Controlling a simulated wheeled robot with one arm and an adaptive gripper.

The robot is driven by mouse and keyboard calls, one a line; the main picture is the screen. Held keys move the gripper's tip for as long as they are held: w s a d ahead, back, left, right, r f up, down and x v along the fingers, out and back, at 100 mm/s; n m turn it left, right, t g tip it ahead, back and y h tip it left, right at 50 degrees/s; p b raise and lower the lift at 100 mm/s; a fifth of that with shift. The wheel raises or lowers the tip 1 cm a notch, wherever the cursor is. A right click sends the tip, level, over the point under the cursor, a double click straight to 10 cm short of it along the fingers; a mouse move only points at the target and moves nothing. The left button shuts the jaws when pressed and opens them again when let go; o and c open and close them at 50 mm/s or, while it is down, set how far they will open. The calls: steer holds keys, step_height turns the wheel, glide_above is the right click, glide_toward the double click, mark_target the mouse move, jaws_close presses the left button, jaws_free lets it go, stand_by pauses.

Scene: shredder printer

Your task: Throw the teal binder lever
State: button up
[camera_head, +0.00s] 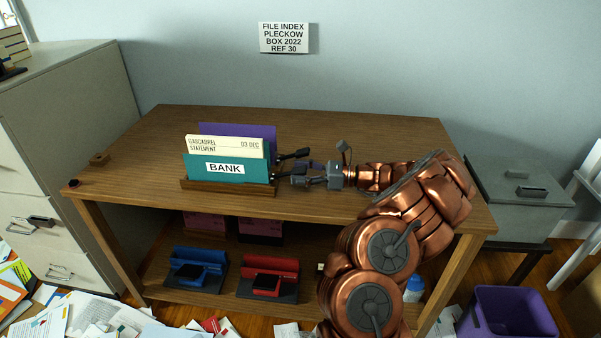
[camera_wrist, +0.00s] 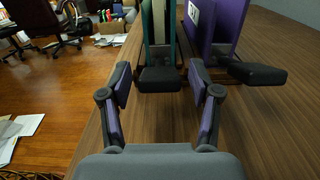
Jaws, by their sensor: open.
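The teal binder (camera_head: 197,169), labelled BANK, stands upright in a wooden holder (camera_head: 230,188) on the table, with a cream statement sheet (camera_head: 222,147) rising behind its front cover. A purple binder (camera_head: 265,132) stands behind it. In the wrist view, the teal binder (camera_wrist: 171,35) has a black lever (camera_wrist: 160,80) sticking out towards me. The purple binder (camera_wrist: 231,22) has a similar lever (camera_wrist: 258,73) to the right. My gripper (camera_head: 296,175) is at the binders' right side. In the wrist view, my gripper (camera_wrist: 161,92) is open and empty, its fingertips either side of the teal binder's lever, apparently just short of it.
Red (camera_head: 268,276) and blue (camera_head: 197,267) items sit on the shelf below. A filing cabinet (camera_head: 60,120) stands left, a purple bin (camera_head: 508,315) right. Papers litter the floor.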

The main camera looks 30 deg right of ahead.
jaws_close()
stand_by(0.5)
